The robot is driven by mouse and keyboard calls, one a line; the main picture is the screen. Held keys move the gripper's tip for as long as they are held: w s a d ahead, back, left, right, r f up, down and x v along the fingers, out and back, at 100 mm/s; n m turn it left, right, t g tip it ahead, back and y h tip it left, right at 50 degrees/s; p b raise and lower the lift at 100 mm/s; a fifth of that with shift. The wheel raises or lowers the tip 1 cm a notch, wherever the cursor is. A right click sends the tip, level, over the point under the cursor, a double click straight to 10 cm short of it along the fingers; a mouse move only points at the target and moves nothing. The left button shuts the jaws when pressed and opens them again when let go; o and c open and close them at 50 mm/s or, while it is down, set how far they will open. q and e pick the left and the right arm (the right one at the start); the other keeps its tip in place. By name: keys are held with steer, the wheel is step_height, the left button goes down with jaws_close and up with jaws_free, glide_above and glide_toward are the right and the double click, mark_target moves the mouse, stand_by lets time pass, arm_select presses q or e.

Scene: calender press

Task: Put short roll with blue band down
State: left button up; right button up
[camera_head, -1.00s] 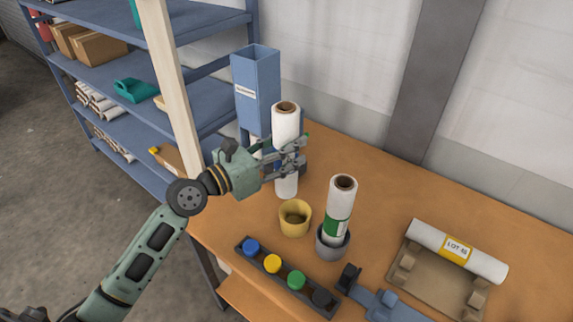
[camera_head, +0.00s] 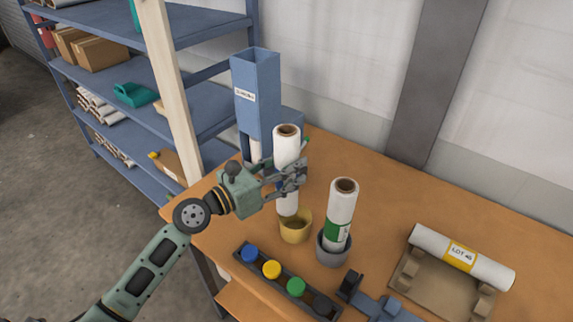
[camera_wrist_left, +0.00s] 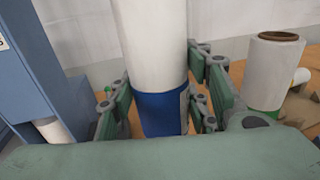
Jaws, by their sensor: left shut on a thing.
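The short white roll with the blue band (camera_head: 287,146) is upright in my left gripper (camera_head: 292,178). The fingers are closed around it near the band, which shows in the left wrist view (camera_wrist_left: 160,112). In the head view the roll's lower end is at the yellow cup (camera_head: 296,230), overlapping its back rim. I cannot tell whether the end is inside the cup or just behind or above it. The fingers hide most of the band in the head view. My right gripper is not in view.
A green-banded roll (camera_head: 341,205) stands in a grey cup (camera_head: 333,248) to the right. A blue chute (camera_head: 257,95) stands behind. A rack of coloured caps (camera_head: 271,270) lies in front. A yellow-labelled roll (camera_head: 462,256) rests on a cradle at right.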

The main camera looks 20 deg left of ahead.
arm_select(q)
steer(key=o, duration=1.3)
steer(key=shift+o, duration=0.2)
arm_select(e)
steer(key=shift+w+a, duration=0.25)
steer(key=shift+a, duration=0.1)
arm_select(q)
steer(key=shift+r, duration=0.15)
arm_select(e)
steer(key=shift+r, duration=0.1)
